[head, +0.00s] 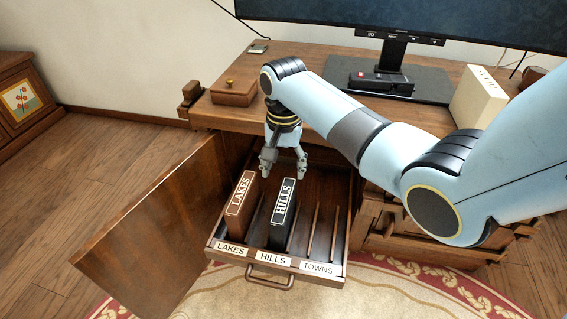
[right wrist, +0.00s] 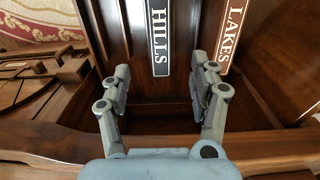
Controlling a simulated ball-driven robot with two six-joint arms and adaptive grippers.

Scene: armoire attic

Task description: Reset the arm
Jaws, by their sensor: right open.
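My right gripper (head: 284,171) is open and points down over the back of the pulled-out drawer (head: 322,262), behind the dark HILLS book (head: 284,208). In the right wrist view its open fingers (right wrist: 160,82) have nothing between them, and the HILLS book (right wrist: 158,35) lies ahead of the gap. The brown LAKES book (head: 240,205) stands upright to the left of it, over the LAKES label. HILLS stands upright over the HILLS label. The slot over the TOWNS label (head: 318,268) is empty. My left gripper is not in view.
A wooden door (head: 150,240) stands open left of the drawer. On the desk are a small wooden box (head: 234,92), a monitor stand (head: 390,82), a black device with a red part (head: 380,82) and a cream box (head: 478,98). Open floor lies at the left.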

